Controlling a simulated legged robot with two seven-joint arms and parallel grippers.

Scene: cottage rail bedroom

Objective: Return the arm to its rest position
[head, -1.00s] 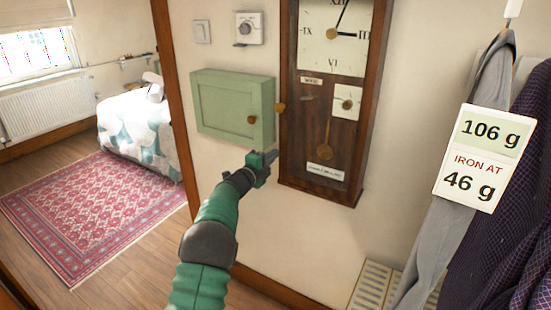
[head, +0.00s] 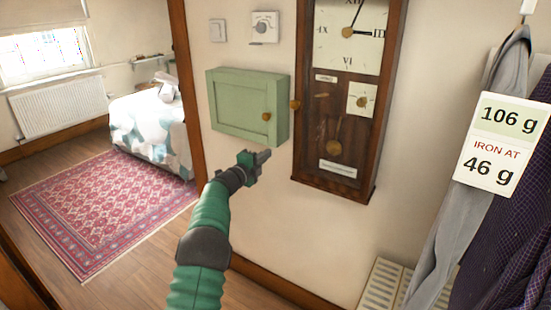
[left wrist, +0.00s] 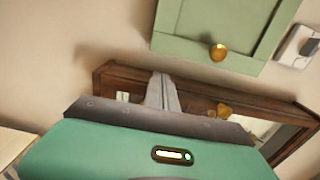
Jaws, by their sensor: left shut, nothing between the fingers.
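My left arm comes up from the bottom of the head view, green with dark joints. Its left gripper (head: 262,157) is shut and empty, below the green wall cabinet (head: 240,104) and left of the lower part of the wall clock (head: 304,170). In the left wrist view the gripper's fingers (left wrist: 162,92) show together, pointing toward the clock's wooden case (left wrist: 200,92). The green cabinet (left wrist: 205,35) with its brass knob (left wrist: 218,52) shows above. The cabinet door is closed. My right gripper is not in view.
A grey garment (head: 465,170) and a dark checked garment (head: 510,240) hang at the right, with a weight sign (head: 502,143) before them. A slatted rack (head: 384,284) stands low there. A wooden post (head: 187,80) is at left. The red rug (head: 105,210) lies beyond.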

